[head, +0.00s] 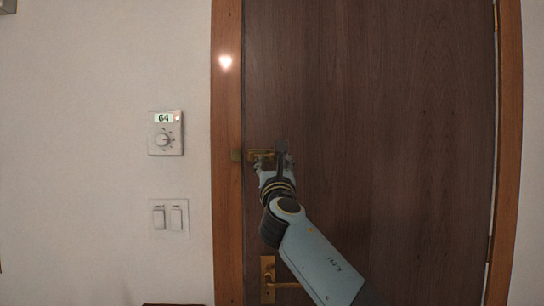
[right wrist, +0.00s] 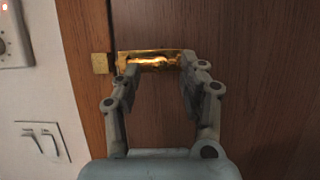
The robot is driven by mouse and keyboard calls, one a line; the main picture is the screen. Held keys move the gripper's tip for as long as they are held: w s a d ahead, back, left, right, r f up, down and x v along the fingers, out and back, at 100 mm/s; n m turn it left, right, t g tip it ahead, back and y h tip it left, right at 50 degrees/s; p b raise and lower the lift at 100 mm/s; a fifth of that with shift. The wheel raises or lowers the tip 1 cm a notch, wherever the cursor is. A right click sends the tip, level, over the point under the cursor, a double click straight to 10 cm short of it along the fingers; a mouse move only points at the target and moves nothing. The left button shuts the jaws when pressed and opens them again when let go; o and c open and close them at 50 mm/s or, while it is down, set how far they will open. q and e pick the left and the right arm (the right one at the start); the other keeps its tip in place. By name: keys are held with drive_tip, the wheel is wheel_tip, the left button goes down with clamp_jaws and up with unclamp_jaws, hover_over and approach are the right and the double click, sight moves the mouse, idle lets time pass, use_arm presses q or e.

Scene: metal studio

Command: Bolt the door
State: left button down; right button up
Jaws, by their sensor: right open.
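The brown wooden door (head: 400,130) is closed in its frame. A brass bolt (head: 258,155) is mounted on the door near its left edge; it also shows in the right wrist view (right wrist: 150,58). A small brass keeper (head: 236,156) sits on the frame to its left, also in the right wrist view (right wrist: 100,63). I see no bar across the gap between them. My right gripper (head: 273,159) is open at the bolt, its fingertips (right wrist: 159,66) apart over the plate and partly hiding it. Contact cannot be told. My left gripper is out of view.
A brass door handle (head: 268,281) is below the bolt, partly behind my right arm. A thermostat (head: 165,133) and a double light switch (head: 169,218) are on the white wall to the left. The wooden door frame (head: 228,105) runs beside the bolt.

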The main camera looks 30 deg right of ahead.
drive_tip(key=shift+x, duration=1)
drive_tip(key=shift+c, duration=0.3)
clamp_jaws()
